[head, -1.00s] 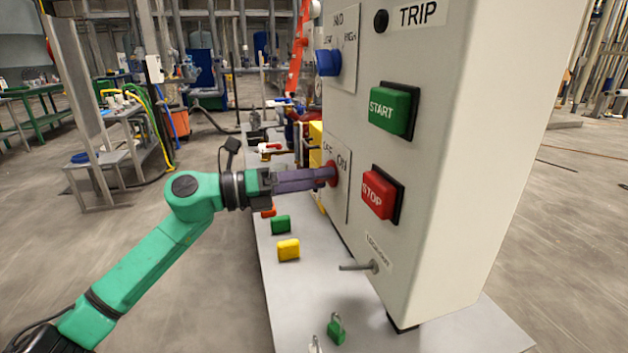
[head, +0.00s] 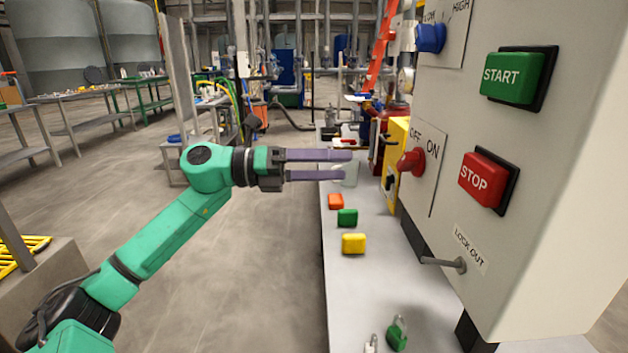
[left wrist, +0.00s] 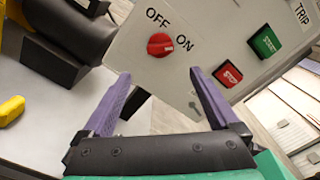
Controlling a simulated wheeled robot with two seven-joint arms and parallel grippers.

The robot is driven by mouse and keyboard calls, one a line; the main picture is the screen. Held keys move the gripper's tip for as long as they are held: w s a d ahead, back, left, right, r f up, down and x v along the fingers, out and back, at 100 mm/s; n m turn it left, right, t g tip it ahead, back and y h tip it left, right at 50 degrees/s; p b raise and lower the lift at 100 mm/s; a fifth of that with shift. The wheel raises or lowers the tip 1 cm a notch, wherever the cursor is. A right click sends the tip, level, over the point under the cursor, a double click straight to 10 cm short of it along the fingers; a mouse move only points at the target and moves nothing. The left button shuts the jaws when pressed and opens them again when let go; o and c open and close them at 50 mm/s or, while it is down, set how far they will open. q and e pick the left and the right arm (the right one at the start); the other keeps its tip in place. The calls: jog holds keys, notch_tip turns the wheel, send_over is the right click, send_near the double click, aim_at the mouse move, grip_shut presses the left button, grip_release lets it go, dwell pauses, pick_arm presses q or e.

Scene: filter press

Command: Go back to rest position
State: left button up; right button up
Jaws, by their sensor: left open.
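My left gripper (head: 345,165) has two purple fingers, open and empty. In the head view it hangs left of the control box (head: 545,240), apart from the red OFF/ON knob (head: 411,162). In the left wrist view the gripper (left wrist: 160,85) shows its fingers spread, with the red knob (left wrist: 160,44) beyond and between them. My right gripper is not in any view.
The box carries a green START button (head: 517,76), a red STOP button (head: 486,179), a blue knob (head: 430,38) and a lockout pin (head: 445,263). Yellow (head: 353,243), green (head: 347,217) and orange (head: 335,201) blocks and a green padlock (head: 397,333) are on the grey bench (head: 352,300). Open floor lies left.

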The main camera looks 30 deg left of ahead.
pick_arm(q)
jog(key=v, duration=0.3)
jog(key=shift+s+a+b, duration=0.1)
jog(key=shift+a+b, duration=0.05)
jog(key=shift+b, duration=0.25)
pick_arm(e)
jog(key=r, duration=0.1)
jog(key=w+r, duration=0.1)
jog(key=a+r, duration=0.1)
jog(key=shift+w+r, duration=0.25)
